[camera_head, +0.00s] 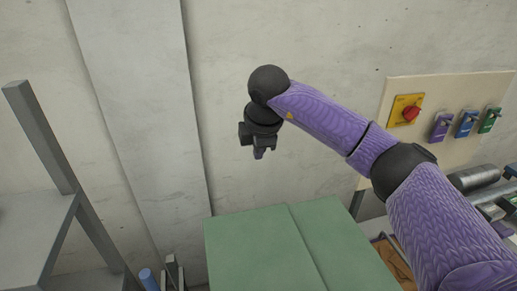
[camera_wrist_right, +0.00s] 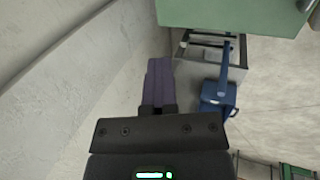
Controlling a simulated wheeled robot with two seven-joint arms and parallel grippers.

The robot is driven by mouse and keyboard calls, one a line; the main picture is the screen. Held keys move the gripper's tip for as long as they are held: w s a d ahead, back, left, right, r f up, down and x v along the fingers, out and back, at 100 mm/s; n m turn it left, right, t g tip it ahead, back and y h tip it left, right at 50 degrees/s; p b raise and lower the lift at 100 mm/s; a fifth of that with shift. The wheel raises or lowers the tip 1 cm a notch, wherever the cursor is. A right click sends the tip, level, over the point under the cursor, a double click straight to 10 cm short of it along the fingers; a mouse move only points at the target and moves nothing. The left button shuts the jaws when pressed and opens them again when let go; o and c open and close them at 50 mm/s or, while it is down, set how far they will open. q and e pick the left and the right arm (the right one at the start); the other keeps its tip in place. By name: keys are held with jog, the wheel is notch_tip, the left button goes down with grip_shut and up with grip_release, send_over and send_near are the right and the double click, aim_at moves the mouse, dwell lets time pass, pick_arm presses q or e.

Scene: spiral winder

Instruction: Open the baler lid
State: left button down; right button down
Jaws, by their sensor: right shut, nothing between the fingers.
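The green top of the baler (camera_head: 255,250), which I take to be its lid, is at the bottom centre of the head view. It lies flat, with a seam between two panels. A green edge also shows at the top right of the right wrist view (camera_wrist_right: 235,12). My right gripper (camera_head: 259,153) is shut and empty, pointing down in the air above and behind the green top, near the wall. Its purple fingers (camera_wrist_right: 158,85) show together in the right wrist view, apart from the green part. No handle is clearly visible. My left gripper is out of view.
A grey shelf frame (camera_head: 60,160) stands at the left. A panel with a red knob (camera_head: 411,113) and several coloured switches is on the wall at the right. A blue object (camera_wrist_right: 218,98) is below, beside a grey frame. The concrete wall is close behind.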

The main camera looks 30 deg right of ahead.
jog(key=c, duration=1.3)
grip_release()
jog(key=o, duration=0.7)
jog(key=b+v, duration=0.1)
jog(key=v, duration=0.9)
jog(key=shift+b, duration=0.3)
